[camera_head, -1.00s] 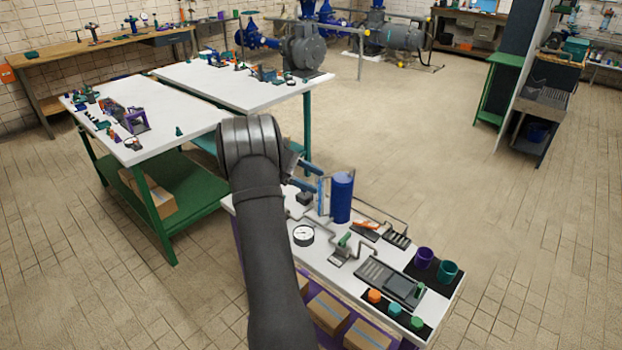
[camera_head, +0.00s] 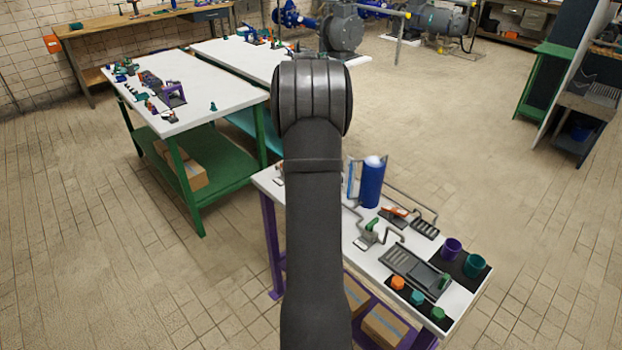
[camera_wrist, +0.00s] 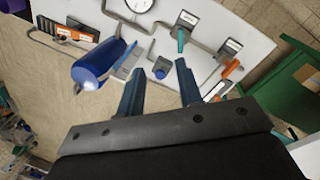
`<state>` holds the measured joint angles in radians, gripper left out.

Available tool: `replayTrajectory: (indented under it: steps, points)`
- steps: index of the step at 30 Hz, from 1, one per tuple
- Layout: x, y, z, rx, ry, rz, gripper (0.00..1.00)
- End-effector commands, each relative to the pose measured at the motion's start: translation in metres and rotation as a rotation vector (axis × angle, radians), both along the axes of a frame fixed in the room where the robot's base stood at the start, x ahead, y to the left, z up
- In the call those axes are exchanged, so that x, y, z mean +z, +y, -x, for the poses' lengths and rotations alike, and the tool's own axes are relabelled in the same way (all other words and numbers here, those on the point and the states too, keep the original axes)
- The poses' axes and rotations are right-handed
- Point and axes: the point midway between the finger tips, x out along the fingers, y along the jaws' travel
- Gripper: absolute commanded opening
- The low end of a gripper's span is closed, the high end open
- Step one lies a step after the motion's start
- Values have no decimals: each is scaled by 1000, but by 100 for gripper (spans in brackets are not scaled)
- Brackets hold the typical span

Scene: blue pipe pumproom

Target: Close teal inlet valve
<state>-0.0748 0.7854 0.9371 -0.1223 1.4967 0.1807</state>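In the wrist view, a valve with a teal handle (camera_wrist: 181,40) sits on a grey block (camera_wrist: 186,20) on the white bench top, just beyond my fingertips. My gripper (camera_wrist: 160,66) has its two blue fingers spread apart with nothing held between them. A small dark blue round part (camera_wrist: 160,73) shows in the gap between the fingers; I cannot tell its height relative to them. A second grey block (camera_wrist: 231,45) with a lever stands right of the teal handle. In the head view my arm hides the gripper and this end of the bench.
A blue cylinder (camera_wrist: 100,64) stands left of my fingers; it also shows in the head view (camera_head: 372,184). An orange handle (camera_wrist: 231,69) is close to the right finger. A gauge (camera_wrist: 140,4) and thin pipes are beyond. A green-handled valve (camera_head: 372,224) stands farther along the bench.

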Motion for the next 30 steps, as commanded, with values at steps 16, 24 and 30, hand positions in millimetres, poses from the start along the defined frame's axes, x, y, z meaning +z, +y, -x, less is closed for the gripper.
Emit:
replayTrajectory:
  steps: [16,24,30]
  points:
    - [-27,16,-7,-194,-75,-122,33]
    - [-86,16,-7,-191,-77,-121,33]
    - [-125,16,-7,-190,-77,-121,33]
